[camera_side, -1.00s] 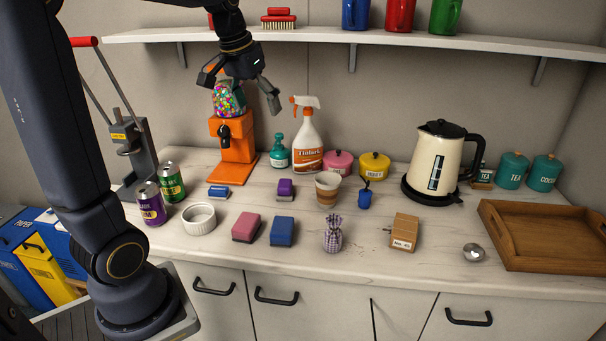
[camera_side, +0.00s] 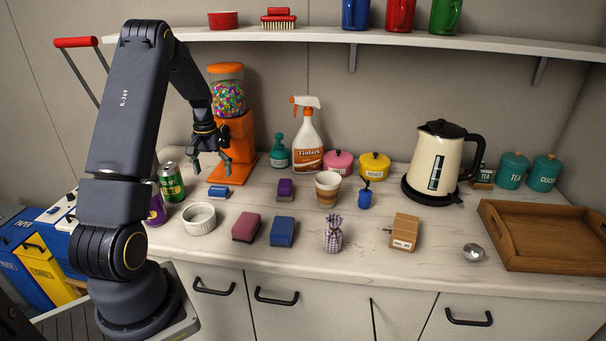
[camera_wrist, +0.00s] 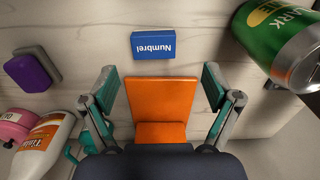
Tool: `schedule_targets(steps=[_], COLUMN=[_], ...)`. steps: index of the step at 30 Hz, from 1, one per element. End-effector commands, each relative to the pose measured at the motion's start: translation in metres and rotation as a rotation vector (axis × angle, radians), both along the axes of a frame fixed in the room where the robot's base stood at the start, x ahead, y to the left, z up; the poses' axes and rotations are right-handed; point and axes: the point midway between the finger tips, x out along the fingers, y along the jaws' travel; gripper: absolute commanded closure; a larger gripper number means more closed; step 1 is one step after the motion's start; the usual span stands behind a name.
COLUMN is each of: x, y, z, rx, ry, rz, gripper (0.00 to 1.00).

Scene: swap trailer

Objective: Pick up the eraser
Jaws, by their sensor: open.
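A small blue block printed "Numbrel" (camera_wrist: 153,44), which looks like the eraser, lies flat on the counter in the wrist view. It also shows in the side view (camera_side: 219,191), just below my gripper (camera_side: 211,166). In the wrist view my gripper (camera_wrist: 160,80) is open and empty. The block lies ahead of the fingertips, between their lines but apart from them. A purple-and-grey block (camera_side: 286,189) lies to its right in the side view.
The orange candy dispenser (camera_side: 236,140) stands close behind my gripper. A green can (camera_side: 171,182) is left of the blue block. A white ramekin (camera_side: 199,218), a pink sponge (camera_side: 246,227) and a blue sponge (camera_side: 282,231) lie in front. A spray bottle (camera_side: 308,140) stands behind right.

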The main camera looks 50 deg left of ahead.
Motion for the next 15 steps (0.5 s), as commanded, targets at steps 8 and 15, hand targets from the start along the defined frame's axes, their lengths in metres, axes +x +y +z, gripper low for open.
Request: schedule_targets(steps=[8, 15], x=[0.002, 0.005], y=[-0.002, -0.006], z=[-0.025, -0.061], rx=[-0.001, -0.001], ry=[0.001, 0.0], rz=[-0.001, -0.001], gripper=[0.11, 0.11])
